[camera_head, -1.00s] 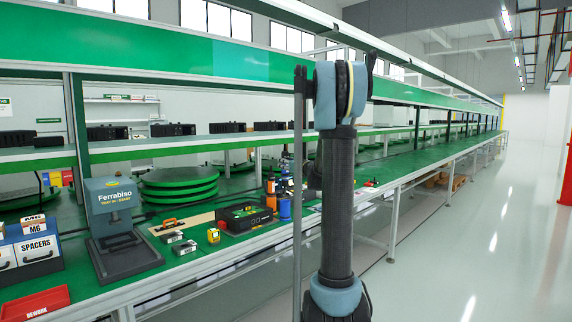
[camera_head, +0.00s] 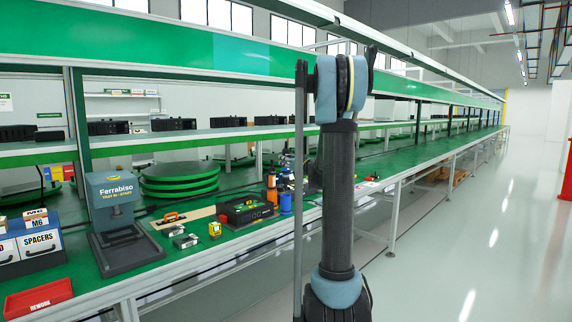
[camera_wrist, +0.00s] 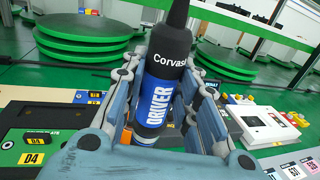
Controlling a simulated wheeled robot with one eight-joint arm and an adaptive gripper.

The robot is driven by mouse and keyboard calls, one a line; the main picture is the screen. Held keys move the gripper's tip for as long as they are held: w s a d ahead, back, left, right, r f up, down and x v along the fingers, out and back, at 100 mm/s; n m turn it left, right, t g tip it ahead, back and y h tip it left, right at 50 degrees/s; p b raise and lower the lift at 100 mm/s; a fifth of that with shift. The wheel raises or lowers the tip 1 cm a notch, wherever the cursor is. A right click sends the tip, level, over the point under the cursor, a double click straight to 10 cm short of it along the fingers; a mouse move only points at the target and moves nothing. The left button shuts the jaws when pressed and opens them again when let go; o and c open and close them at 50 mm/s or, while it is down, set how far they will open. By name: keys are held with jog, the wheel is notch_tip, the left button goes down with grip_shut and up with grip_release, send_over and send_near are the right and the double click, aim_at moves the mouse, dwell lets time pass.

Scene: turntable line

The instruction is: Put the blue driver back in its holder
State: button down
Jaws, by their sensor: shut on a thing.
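The blue driver (camera_wrist: 157,92), a black and blue cylinder lettered "DRIVER", stands slightly tilted between the fingers of my gripper (camera_wrist: 165,75) in the wrist view. The fingers are shut on it from both sides. I cannot tell which thing is the driver's holder.
Green round turntables (camera_wrist: 85,38) stand behind. A white device (camera_wrist: 268,122) lies right of the gripper. In the head view the green bench (camera_head: 400,160) holds a black box (camera_head: 247,210), an orange bottle (camera_head: 271,190), a blue cylinder (camera_head: 285,203) and a grey stand (camera_head: 125,250).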

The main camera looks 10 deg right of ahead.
aim_at(288, 181)
jog(key=shift+f, duration=0.1)
jog(key=shift+f, duration=2.05)
jog(key=shift+f, duration=2.7)
jog(key=c, duration=1.2)
grip_release()
jog(key=shift+o, duration=0.2)
